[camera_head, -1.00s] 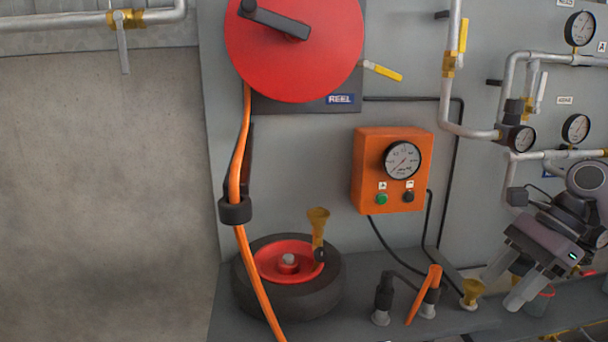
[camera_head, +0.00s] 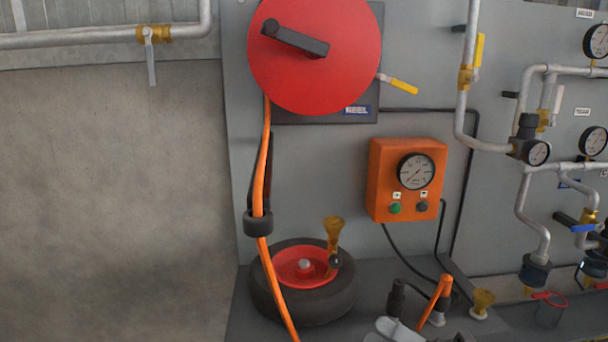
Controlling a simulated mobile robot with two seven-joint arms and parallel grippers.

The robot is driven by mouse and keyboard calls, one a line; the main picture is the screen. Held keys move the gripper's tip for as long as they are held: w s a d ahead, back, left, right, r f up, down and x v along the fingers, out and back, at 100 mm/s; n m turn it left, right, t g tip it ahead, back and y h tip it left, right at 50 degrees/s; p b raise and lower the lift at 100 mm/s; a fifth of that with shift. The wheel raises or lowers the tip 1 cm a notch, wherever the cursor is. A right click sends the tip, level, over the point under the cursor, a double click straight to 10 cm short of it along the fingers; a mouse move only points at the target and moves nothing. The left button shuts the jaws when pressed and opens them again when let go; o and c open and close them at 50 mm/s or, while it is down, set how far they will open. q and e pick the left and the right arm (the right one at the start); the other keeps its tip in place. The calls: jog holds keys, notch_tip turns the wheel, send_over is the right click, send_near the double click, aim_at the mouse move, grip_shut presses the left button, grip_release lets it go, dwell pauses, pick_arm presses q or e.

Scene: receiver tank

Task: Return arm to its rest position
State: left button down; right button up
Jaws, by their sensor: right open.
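My right gripper (camera_head: 392,330) shows only in part at the bottom edge, right of the middle. Its pale fingers are in view and most of its body is cut off below the picture. It is open, with nothing seen between the fingers. It shows in front of the bench, just below the black hose fittings (camera_head: 397,298). My left gripper is out of view.
A red hose reel (camera_head: 320,75) is on the grey panel, with an orange hose (camera_head: 262,180) hanging past a black wheel (camera_head: 325,300). Bare wall fills the left.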

jog(key=s+d+f+m+h+p, duration=0.1)
jog(key=s+d+f+m+h, duration=0.2)
jog(key=s+f+m+h, duration=0.5)
jog(key=s+d+f+m+h+p, duration=0.1)
jog(key=s+d+f+m+h, duration=0.3)
jog(key=f+m, duration=1)
jog(key=s+m+h, duration=0.3)
jog(key=s+m, duration=0.2)
jog(key=m, duration=0.2)
jog(key=shift+s+d+f+m+g+h, duration=0.15)
jog(key=shift+d+f+m+g+h, duration=0.1)
jog(key=shift+m+g+h, duration=0.15)
